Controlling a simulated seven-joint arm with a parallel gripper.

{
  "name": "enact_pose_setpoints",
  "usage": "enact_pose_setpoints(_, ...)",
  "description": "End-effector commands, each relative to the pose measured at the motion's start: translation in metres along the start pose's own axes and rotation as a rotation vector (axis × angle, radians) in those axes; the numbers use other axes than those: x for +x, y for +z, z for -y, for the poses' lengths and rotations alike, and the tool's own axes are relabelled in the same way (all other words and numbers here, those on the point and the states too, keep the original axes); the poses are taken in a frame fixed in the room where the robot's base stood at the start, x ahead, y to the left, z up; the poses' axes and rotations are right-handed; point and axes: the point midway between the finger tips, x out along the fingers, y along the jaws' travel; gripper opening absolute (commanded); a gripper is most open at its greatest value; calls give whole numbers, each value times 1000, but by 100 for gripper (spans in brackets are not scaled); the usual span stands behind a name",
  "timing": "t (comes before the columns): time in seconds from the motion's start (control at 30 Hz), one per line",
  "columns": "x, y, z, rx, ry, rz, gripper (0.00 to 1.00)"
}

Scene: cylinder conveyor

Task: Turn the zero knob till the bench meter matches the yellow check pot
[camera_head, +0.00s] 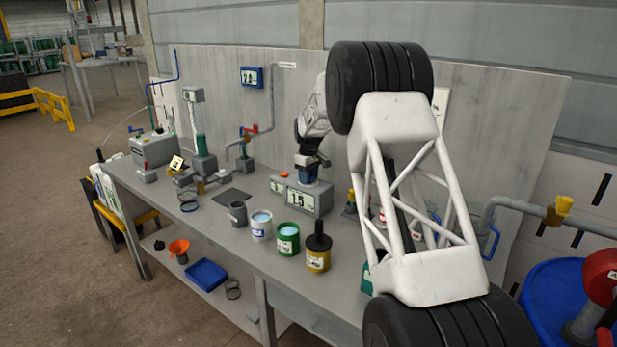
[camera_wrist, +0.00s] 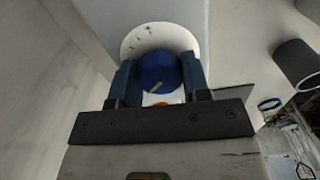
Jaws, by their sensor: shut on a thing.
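The bench meter (camera_head: 312,202) is a grey box on the bench, with a lit display that seems to read 15; any decimal point is too small to tell. The blue zero knob (camera_head: 308,174) sits on top of it. In the wrist view the knob (camera_wrist: 157,70) shows a pale pointer line, over a white dial disc (camera_wrist: 160,34) with dark marks. My gripper (camera_head: 309,163) is above the meter, its two fingers shut on the knob's sides. The yellow check pot (camera_head: 318,260) stands at the front with a dark knobbed piece on top. Its label is too small to read.
Green (camera_head: 288,240), white (camera_head: 261,226) and grey (camera_head: 238,215) pots stand left of the yellow pot. An orange button (camera_head: 284,175) is on the meter's left. A blue wall display (camera_head: 251,77) hangs behind. My arm hides the bench's right part.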

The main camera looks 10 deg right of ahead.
Motion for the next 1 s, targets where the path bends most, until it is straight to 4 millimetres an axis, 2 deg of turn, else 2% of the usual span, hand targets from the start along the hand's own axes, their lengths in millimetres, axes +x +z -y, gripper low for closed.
enact_pose_setpoints(0.13,-1,0,0,0,1,-1,20)
enact_pose_setpoints(0.17,-1,0,0,0,1,-1,46)
enact_pose_setpoints(0.3,-1,0,0,1,1,-1,68)
enact_pose_setpoints(0.67,-2,0,0,1,0,-1,69)
enact_pose_setpoints(0.87,-14,0,0,1,1,-1,69)
enact_pose_setpoints(1.0,-30,0,0,1,1,-1,69)
